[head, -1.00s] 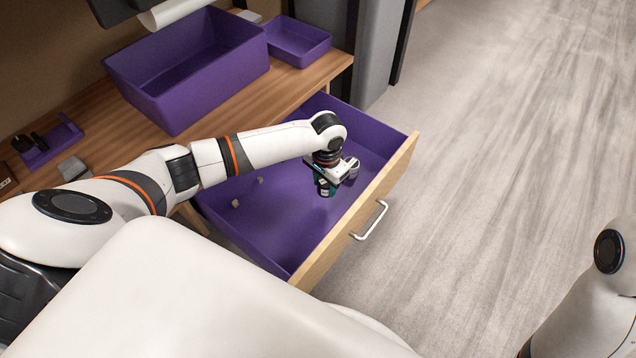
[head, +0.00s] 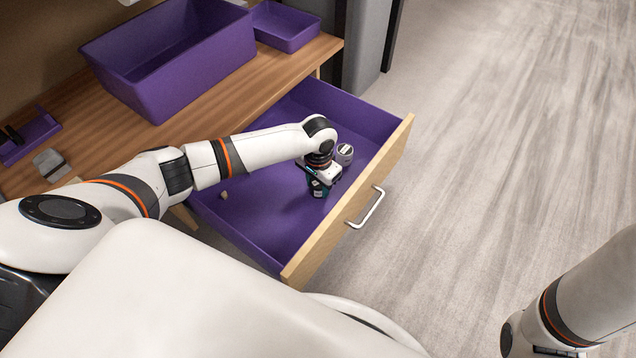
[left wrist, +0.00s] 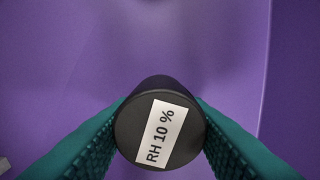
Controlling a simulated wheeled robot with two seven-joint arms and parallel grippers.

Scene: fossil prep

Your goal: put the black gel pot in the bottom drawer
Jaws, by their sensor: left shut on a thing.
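My left gripper (head: 320,189) is inside the open purple drawer (head: 262,212), low over its floor and near the wooden front. In the left wrist view its teal ribbed fingers are shut on the black gel pot (left wrist: 130,128), a dark round pot with a white "RH 10 %" label on its top. Purple drawer surface fills the view behind the pot. In the head view the pot is mostly hidden by the gripper, and I cannot tell whether it touches the floor. My right arm shows at the lower right; its gripper is out of view.
A small grey round container (head: 344,153) is in the drawer just behind the gripper. A small stone-like piece (head: 223,196) lies at the drawer's left. The wooden worktop (head: 88,118) above carries a large purple bin (head: 165,92) and a shallow purple tray (head: 288,30).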

